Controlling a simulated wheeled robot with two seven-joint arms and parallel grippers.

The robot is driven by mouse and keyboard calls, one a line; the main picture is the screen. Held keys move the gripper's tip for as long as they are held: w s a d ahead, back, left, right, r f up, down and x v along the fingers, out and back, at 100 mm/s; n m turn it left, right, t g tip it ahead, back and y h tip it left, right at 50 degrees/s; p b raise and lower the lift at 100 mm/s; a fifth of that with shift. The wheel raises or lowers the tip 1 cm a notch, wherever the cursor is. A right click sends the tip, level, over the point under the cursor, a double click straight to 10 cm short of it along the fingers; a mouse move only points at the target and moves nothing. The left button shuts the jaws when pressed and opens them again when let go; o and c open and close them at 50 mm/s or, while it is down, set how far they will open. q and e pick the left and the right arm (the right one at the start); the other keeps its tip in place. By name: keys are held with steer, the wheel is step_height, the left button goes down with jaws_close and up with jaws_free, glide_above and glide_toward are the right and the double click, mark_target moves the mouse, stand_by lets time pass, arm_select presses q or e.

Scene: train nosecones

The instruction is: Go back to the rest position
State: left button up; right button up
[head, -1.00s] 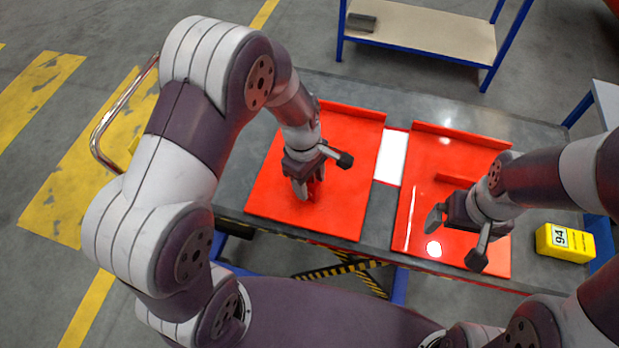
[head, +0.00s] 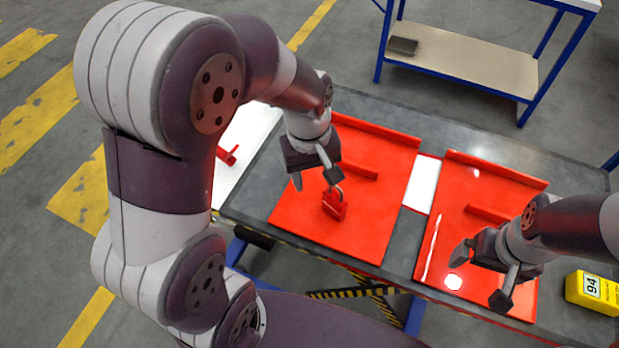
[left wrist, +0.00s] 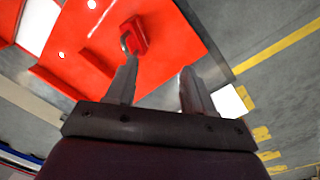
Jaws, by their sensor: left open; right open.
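My left gripper (head: 316,182) is open and empty above the left red tray (head: 375,230). Its two parted fingers (left wrist: 158,85) show in the left wrist view with nothing between them. A small red part with a grey ring-like piece (head: 335,203) sits on that tray, just right of and below the left gripper; it also shows in the left wrist view (left wrist: 138,38), apart from the fingers. My right gripper (head: 482,275) is open over the right red tray (head: 450,225), with nothing seen between its fingers.
The trays lie on a grey table (head: 270,170) with a white strip (head: 422,185) between them. Another small red part (head: 227,156) lies on a white surface (head: 238,130) at the left. A blue-framed shelf (head: 465,62) stands behind.

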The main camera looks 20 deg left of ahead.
arm_select(q)
steer(key=s+a+f+m+t, duration=0.1)
steer(key=s+a+f+m, duration=0.1)
steer(key=s+m, duration=0.4)
steer(key=shift+a+m+y, duration=0.3)
steer(key=shift+a+m, duration=0.1)
steer(key=shift+m, duration=0.2)
steer(key=shift+w, duration=0.1)
